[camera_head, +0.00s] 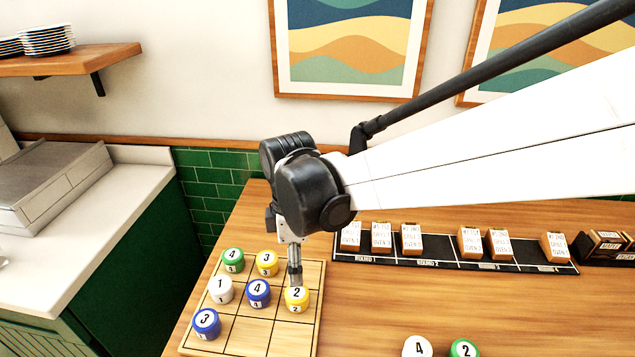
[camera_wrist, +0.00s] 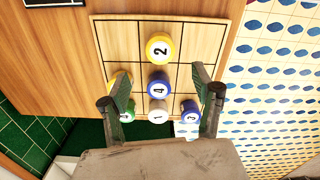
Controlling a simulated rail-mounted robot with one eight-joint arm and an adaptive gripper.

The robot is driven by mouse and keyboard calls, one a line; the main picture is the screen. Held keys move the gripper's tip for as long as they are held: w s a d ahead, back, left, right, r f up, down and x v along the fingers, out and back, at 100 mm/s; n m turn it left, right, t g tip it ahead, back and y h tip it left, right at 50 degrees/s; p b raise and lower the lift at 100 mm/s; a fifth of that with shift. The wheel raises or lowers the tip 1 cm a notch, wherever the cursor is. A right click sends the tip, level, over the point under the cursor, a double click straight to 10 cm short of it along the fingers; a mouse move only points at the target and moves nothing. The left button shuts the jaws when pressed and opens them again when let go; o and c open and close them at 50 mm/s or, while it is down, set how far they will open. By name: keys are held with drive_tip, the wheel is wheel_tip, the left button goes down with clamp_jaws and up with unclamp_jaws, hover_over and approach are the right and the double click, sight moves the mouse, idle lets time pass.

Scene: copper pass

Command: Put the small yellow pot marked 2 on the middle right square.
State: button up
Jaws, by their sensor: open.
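The small yellow pot marked 2 (camera_head: 297,299) sits upright on the middle right square of the wooden grid board (camera_head: 288,338). In the wrist view the yellow pot (camera_wrist: 160,49) lies within that square of the board (camera_wrist: 203,40), beyond my fingertips. My gripper (camera_head: 295,281) points down and appears just behind and above the pot. In the wrist view my gripper (camera_wrist: 162,103) has its two fingers wide apart with nothing held between them. The top right square is partly hidden by my gripper in the head view and looks empty in the wrist view.
The board also holds a blue pot 4 (camera_head: 258,292) in the centre, white 1 (camera_head: 220,289), green 4 (camera_head: 233,260), yellow 3 (camera_head: 266,262) and blue 3 (camera_head: 207,323). White and green pots (camera_head: 464,349) are at the front.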

drive_tip(key=s+d+r+m+t, duration=0.2)
drive_tip(key=d+m, duration=0.4)
drive_tip(key=d, duration=0.3)
drive_tip(key=s+d+r+m+t, duration=0.2)
drive_tip(key=s+d+r+m, duration=0.1)
drive_tip(key=d+m, duration=0.4)
drive_tip(key=s+d+r+m+t, duration=0.3)
drive_tip(key=d+m, duration=0.4)
drive_tip(key=d, duration=0.5)
drive_tip(key=shift+s+d+r, duration=0.15)
drive_tip(key=shift+s+r, duration=0.15)
drive_tip(key=shift+s, duration=0.45)
wheel_tip(320, 180, down, 3)
drive_tip(key=b, duration=0.3)
drive_tip(key=shift+f, duration=0.2)
drive_tip(key=shift+o, duration=0.4)
